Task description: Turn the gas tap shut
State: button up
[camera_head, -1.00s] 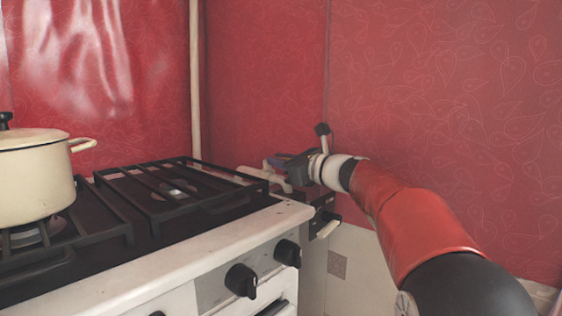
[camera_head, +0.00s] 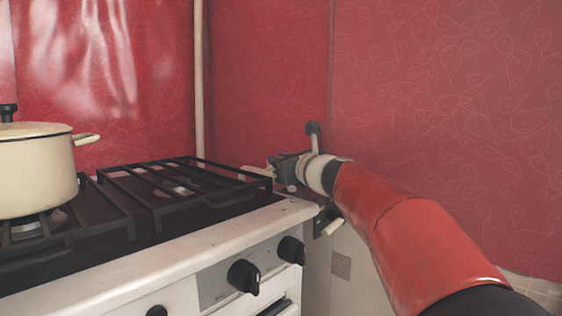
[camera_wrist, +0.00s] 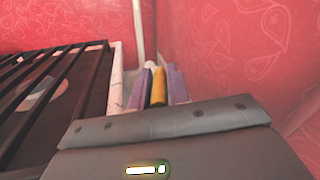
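A yellow handle (camera_wrist: 158,88), which I take to be the gas tap's lever, shows in the wrist view between the two purple fingers of my gripper (camera_wrist: 159,90). The fingers lie close along both sides of it, with no clear gap, so the gripper looks shut on it. In the head view my gripper (camera_head: 277,168) is just past the stove's back right corner, close to the red wall. The tap's body and the handle are hidden there by the gripper and wrist. A cream pipe (camera_head: 199,80) runs up the wall corner behind the stove.
The stove (camera_head: 160,262) with black grates (camera_head: 180,185) and black knobs (camera_head: 243,276) fills the left. A cream pot (camera_head: 35,175) stands on a left burner. The red patterned wall (camera_head: 440,100) is close beside my arm.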

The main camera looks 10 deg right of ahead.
jog(key=o, duration=0.3)
jog(key=shift+o, duration=0.2)
jog(key=v, duration=0.8)
jog(key=shift+b, duration=0.3)
